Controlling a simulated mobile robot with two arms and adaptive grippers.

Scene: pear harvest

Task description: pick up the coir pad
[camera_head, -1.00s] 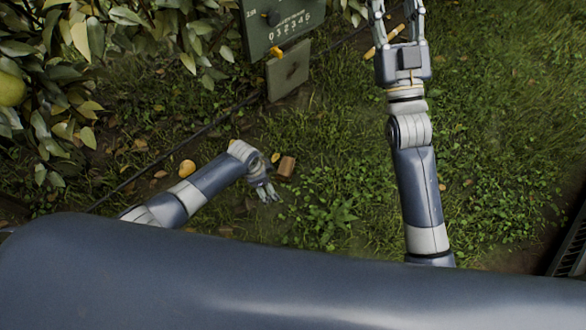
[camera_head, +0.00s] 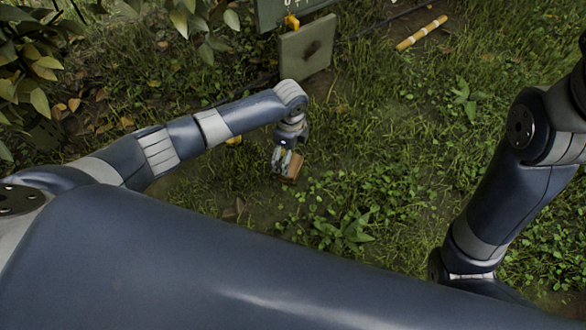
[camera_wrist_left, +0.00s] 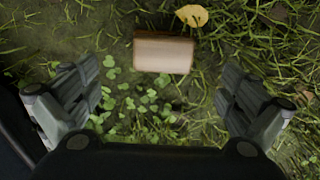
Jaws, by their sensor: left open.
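The coir pad (camera_head: 294,168) is a small brown block lying on the grass, just right of and partly behind my left gripper (camera_head: 284,161). In the left wrist view the pad (camera_wrist_left: 163,53) lies ahead, near the top middle, between the lines of the two fingers. My left gripper (camera_wrist_left: 162,98) is wide open and empty there, with bare leafy ground between its fingers. The pad looks beyond the fingertips and apart from them. My right arm shows at the right edge, but its gripper is out of view.
A grey-green board (camera_head: 306,46) stands behind the pad. A yellow-and-white banded stick (camera_head: 422,33) lies at the back right. A yellow leaf (camera_wrist_left: 191,15) lies just past the pad. Bushes (camera_head: 28,75) fill the back left. Grass around the pad is low and open.

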